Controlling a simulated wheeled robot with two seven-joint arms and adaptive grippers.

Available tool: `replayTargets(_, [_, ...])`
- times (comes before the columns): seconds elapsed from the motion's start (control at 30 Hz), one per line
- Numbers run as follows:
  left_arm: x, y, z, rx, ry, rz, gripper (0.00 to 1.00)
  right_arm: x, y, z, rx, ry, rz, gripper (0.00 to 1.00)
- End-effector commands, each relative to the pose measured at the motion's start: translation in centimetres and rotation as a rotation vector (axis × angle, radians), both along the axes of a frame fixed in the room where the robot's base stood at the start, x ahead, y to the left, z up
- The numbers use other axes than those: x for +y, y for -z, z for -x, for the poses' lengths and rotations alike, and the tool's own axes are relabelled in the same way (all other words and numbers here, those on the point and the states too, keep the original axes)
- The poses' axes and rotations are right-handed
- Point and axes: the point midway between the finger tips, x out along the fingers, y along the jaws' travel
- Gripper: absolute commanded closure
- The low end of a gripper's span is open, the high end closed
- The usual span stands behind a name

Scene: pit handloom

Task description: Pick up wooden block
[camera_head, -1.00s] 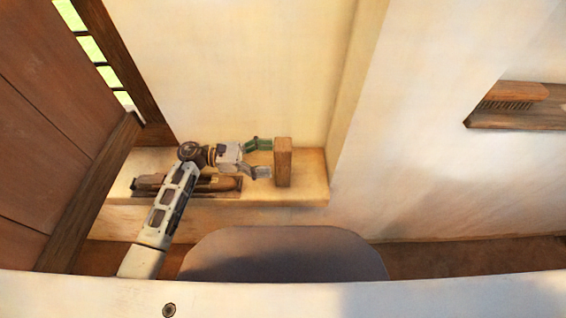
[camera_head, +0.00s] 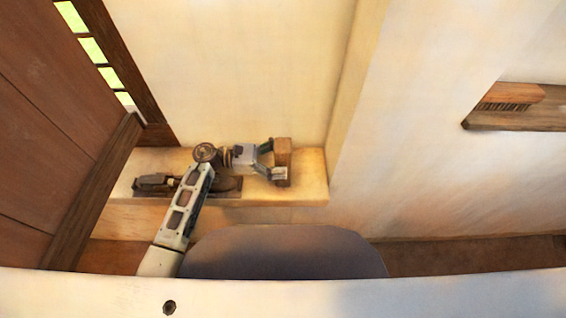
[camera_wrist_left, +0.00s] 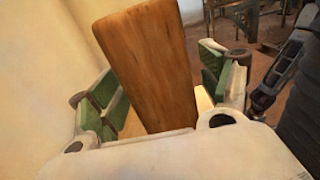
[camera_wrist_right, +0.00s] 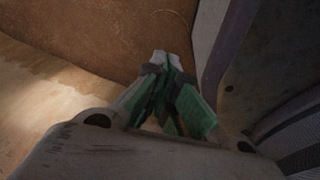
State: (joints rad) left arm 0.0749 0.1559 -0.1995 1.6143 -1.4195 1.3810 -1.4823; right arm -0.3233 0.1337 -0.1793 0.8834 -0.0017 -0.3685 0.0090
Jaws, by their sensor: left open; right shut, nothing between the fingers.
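The wooden block (camera_head: 283,156) stands upright near the right end of a pale ledge against the wall. In the left wrist view the block (camera_wrist_left: 155,62) rises between the two green-padded fingers. My left gripper (camera_head: 273,160) is open, with its fingers reaching to either side of the block; gaps show between the pads and the wood in the left wrist view. The block's lower part is hidden there by the gripper body. My right gripper (camera_wrist_right: 172,95) is shut and empty in the right wrist view, over a brown floor. It is not in the head view.
A dark wooden tool (camera_head: 155,183) lies on the ledge (camera_head: 311,185) left of the block, partly under my left arm. A wall shelf (camera_head: 520,119) at the right holds a brush (camera_head: 514,94). A wooden panel stands at the left. The ledge's right end is free.

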Motion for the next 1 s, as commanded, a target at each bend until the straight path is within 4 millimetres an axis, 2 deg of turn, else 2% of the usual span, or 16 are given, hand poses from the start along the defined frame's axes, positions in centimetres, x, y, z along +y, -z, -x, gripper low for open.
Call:
replayTargets(0.17, [-0.7,0.0,0.0,0.0,0.0,0.0,0.21,-0.1,0.0,0.0,-0.001,-0.001,0.001,1.0])
replayTargets(0.63, [-0.7,0.0,0.0,0.0,0.0,0.0,0.23,-0.1,-0.2,-1.2,-0.014,-0.001,0.001,1.0])
replayTargets(1.0, [-0.7,0.0,0.0,0.0,0.0,0.0,0.7,-0.1,0.0,0.4,0.003,-0.001,0.001,1.0])
